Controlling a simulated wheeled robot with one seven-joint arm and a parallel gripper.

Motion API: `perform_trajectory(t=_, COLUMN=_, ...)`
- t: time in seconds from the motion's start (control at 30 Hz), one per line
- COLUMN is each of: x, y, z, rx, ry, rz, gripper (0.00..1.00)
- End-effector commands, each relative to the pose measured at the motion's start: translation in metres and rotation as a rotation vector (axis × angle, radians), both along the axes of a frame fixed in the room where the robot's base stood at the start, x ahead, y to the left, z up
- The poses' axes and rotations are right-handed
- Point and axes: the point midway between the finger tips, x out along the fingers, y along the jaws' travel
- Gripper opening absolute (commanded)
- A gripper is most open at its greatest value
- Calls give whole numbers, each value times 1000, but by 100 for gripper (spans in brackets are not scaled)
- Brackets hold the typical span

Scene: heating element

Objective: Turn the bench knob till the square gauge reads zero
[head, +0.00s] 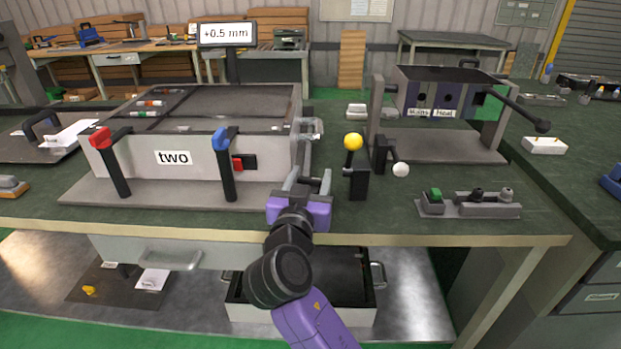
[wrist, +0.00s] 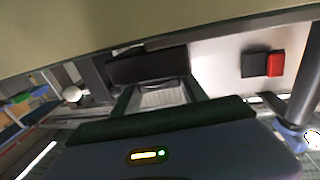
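The display on a post (head: 228,34) at the back reads "+0.5 mm". No part is plainly labelled as the bench knob. A yellow ball (head: 353,142) tops a black block (head: 358,182) just right of my gripper, and a white ball (head: 400,170) ends a short lever beside it. A small grey panel (head: 468,209) at the right carries a green piece and dark and grey knobs. My purple gripper (head: 307,180) is at the bench's front, by the right end of the box marked "two" (head: 190,166). Its fingers stand apart, with nothing visibly held.
The box has a red-topped lever (head: 115,160) and a blue-topped lever (head: 226,165); a red switch (wrist: 274,64) shows in the wrist view. A framed machine (head: 440,145) with a long black handle (head: 520,110) stands to the right. An open drawer (head: 300,314) lies below the bench.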

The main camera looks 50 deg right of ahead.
Motion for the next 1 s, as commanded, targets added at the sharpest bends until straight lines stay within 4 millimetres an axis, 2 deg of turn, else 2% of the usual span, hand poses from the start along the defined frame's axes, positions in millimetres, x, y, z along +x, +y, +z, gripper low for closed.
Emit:
perform_trajectory(t=0.03, x=0, y=0, z=0, rx=0, ry=0, rz=0, gripper=61)
perform_trajectory(t=0.1, x=0, y=0, z=0, rx=0, ry=0, rz=0, gripper=71)
perform_trajectory(t=0.47, x=-2, y=4, z=0, rx=-1, ry=0, rz=2, gripper=71)
perform_trajectory(t=0.83, x=-28, y=51, z=0, rx=0, ry=0, rz=5, gripper=71)
perform_trajectory(t=1.0, x=-36, y=65, z=0, rx=0, ry=1, rz=2, gripper=71)
